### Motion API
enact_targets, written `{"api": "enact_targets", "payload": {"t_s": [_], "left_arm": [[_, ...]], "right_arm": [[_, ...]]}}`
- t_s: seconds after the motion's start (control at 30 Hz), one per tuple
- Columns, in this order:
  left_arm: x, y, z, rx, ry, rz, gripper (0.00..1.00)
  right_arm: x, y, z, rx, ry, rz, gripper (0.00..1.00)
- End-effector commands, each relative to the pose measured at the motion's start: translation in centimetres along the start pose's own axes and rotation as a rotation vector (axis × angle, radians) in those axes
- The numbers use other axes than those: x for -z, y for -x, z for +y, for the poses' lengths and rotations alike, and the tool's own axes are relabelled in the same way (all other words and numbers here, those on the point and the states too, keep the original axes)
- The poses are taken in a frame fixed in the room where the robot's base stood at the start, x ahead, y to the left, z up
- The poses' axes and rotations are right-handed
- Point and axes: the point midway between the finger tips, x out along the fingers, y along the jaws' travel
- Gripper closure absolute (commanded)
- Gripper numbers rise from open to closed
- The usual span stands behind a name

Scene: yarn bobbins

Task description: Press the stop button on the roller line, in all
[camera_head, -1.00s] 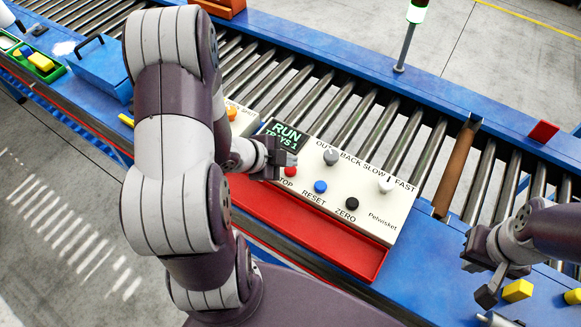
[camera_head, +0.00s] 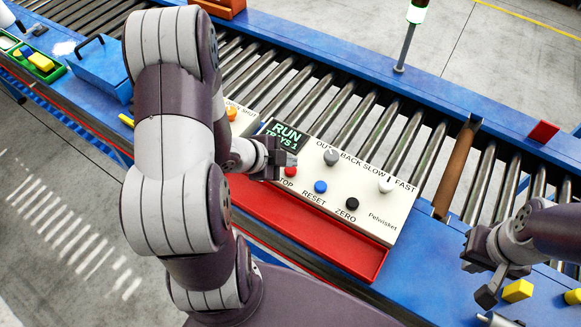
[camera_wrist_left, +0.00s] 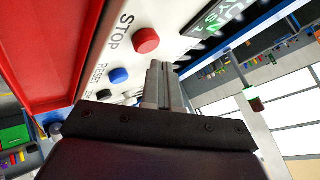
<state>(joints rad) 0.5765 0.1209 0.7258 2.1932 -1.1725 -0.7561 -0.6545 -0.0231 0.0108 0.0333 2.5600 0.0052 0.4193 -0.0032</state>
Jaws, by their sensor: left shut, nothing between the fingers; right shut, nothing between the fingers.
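The red stop button (camera_head: 290,171) sits on the white control panel (camera_head: 372,193), above the word STOP. It also shows as a round red button (camera_wrist_left: 146,40) in the left wrist view. My left gripper (camera_head: 288,160) is shut and empty, with its fingertips just above the button in the head view. In the left wrist view its closed fingers (camera_wrist_left: 160,80) point toward the panel, beside the button. I cannot tell whether they touch it. The panel's display (camera_head: 286,136) reads RUN, TRAYS 1. My right gripper (camera_head: 486,279) is shut and empty at the lower right.
The metal rollers (camera_head: 350,118) run behind. A yellow block (camera_head: 517,290) lies by my right gripper.

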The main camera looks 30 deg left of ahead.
Motion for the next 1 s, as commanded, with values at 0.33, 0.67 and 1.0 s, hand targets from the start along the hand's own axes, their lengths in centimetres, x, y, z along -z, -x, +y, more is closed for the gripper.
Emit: {"api": "enact_targets", "payload": {"t_s": [0.33,0.67,1.0], "left_arm": [[-0.01,-0.01,0.01,0.0,0.0,0.0,1.0],[-0.46,-0.64,0.46,0.0,-0.001,0.0,1.0],[-0.45,-0.62,0.46,0.0,0.0,0.0,1.0]], "right_arm": [[0.0,-0.01,0.0,0.0,0.0,0.0,1.0],[-0.08,-0.71,0.0,0.0,0.0,0.0,1.0],[-0.08,-0.68,0.0,0.0,0.0,0.0,1.0]]}}
